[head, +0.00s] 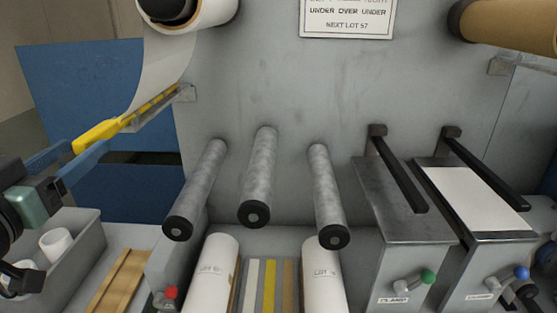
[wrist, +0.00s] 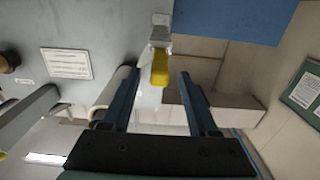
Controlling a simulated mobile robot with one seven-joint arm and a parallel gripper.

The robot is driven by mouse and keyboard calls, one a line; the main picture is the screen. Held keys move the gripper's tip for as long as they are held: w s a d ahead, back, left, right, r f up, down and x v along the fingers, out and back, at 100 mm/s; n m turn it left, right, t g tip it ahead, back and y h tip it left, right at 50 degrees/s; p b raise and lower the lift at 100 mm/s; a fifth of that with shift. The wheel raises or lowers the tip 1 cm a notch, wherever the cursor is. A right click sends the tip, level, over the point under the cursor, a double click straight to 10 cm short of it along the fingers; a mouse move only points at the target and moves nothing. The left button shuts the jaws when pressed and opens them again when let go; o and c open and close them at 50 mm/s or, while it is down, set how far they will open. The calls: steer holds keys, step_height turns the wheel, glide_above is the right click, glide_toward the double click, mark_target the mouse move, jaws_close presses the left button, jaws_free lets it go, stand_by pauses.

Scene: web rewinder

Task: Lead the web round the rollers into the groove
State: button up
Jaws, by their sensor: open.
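The white web (head: 165,65) hangs from a roll (head: 205,12) at top left. Its lower end meets a yellow leader bar with a tab (head: 95,135), resting at a wall bracket. My gripper (head: 88,147) is open, its blue fingers pointing at the tab. In the wrist view the yellow tab (wrist: 160,68) lies between the finger lines, near the tips; contact cannot be told. Three grey rollers, left (head: 197,188), middle (head: 258,178) and right (head: 327,195), stick out from the panel with no web on them. I cannot make out the groove.
A sign (head: 346,18) reads "UNDER OVER UNDER". A brown core (head: 508,22) is at top right. Two metal tables, one grey (head: 390,198) and one with a white sheet (head: 468,200), have black bars above. White rolls (head: 212,270) stand below the rollers. A grey bin (head: 75,250) is lower left.

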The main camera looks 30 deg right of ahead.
mark_target(90, 133)
steer(key=shift+p+x, duration=0.3)
steer(key=shift+x, duration=1.75)
jaws_close()
